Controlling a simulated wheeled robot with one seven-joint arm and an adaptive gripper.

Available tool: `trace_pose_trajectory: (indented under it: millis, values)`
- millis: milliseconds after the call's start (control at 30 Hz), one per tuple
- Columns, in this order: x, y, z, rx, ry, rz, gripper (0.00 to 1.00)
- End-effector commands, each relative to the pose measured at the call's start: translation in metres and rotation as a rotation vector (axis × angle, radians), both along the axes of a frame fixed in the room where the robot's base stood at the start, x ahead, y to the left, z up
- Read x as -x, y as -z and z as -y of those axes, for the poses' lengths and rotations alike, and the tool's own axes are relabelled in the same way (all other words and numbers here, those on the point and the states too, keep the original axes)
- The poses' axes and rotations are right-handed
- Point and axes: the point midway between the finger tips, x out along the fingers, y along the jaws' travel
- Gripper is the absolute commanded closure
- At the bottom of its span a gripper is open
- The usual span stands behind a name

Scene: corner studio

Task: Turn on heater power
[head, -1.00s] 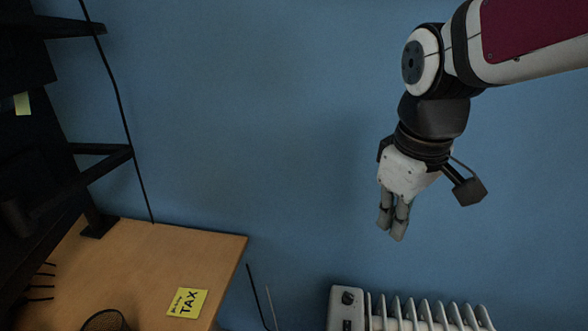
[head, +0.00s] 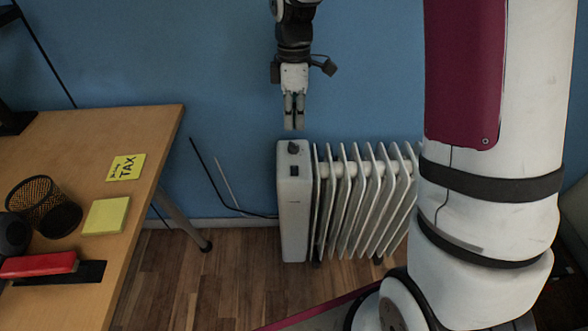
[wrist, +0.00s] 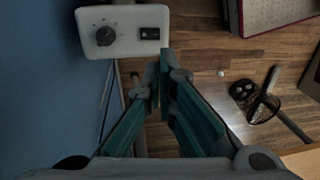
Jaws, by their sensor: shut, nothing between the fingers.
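The heater (head: 293,215) is a white oil radiator with several fins, standing on the wood floor by the blue wall. Its top panel carries a dark round knob (head: 293,148) and a small black switch (head: 294,171). In the wrist view the knob (wrist: 105,35) is at the upper left, with the black switch (wrist: 150,33) to its right. My gripper (head: 293,127) is shut and empty, pointing down just above the heater's control end. In the wrist view the fingertips (wrist: 165,55) appear just below and right of the switch, apart from it as far as I can tell.
A wooden desk (head: 150,130) at the left holds a yellow TAX note (head: 126,167), a mesh cup (head: 45,206), a note pad (head: 106,215) and a red stapler (head: 38,264). A dark cable (head: 215,185) runs along the wall between desk and heater. My arm covers the right side.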

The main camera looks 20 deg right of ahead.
Motion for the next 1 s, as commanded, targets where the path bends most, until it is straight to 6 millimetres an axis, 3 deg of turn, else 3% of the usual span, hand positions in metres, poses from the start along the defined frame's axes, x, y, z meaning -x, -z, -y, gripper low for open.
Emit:
trace_pose_trajectory:
  millis: [467, 1000]
  values:
    - [0.001, 0.009, 0.000, 0.000, -0.001, -0.002, 1.00]
    - [0.013, 0.108, -0.004, 0.000, -0.001, -0.003, 1.00]
